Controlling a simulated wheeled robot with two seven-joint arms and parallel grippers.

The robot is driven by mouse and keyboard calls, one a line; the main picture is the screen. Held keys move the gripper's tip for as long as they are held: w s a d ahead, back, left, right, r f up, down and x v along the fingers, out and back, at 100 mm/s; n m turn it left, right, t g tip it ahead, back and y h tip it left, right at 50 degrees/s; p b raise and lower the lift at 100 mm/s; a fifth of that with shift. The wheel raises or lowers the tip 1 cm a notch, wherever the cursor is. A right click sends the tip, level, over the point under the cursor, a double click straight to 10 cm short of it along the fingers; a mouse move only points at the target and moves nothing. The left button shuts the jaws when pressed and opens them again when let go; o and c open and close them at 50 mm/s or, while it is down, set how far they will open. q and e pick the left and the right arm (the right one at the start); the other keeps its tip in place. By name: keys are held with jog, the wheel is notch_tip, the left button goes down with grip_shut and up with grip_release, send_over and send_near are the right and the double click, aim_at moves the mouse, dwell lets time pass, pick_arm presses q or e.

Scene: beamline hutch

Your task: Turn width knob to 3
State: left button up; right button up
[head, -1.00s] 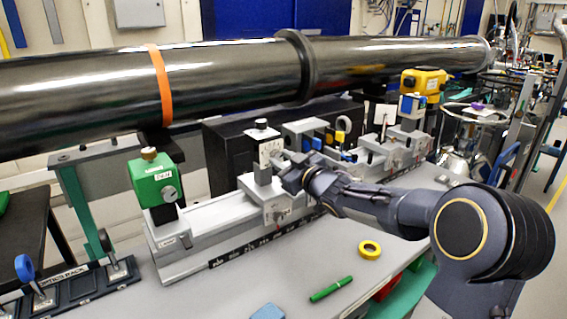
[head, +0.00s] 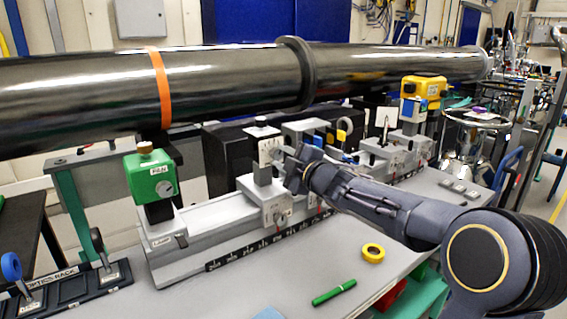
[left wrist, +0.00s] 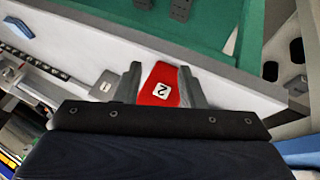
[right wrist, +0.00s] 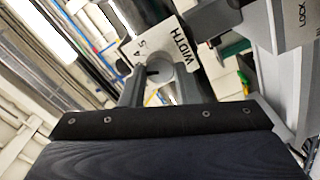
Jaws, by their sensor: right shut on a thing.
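The width unit is a pale box with a white dial plate (head: 270,150) on the rail in the head view. The right wrist view shows the plate lettered WIDTH (right wrist: 180,45), with a 4 and a 5 readable and the other marks hidden or cut off. My right gripper (head: 294,164) is at the dial's right side. In the right wrist view its fingers are shut on the round grey width knob (right wrist: 160,72). The knob's pointer setting is not clear to me. My left gripper (left wrist: 160,85) is open and outside the head view.
A red block marked 2 (left wrist: 160,88) shows between my left fingers, apparently beyond them. A green FAN unit (head: 152,177) stands left on the rail. A long dark tube (head: 220,82) runs behind. Yellow tape (head: 372,253) and a green pen (head: 334,292) lie on the bench.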

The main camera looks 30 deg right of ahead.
jog(key=shift+n, duration=0.6)
jog(key=o, duration=1)
jog(key=shift+c, duration=0.2)
jog(key=s, duration=0.7)
jog(key=shift+s+d, duration=0.3)
jog(key=shift+s, duration=0.1)
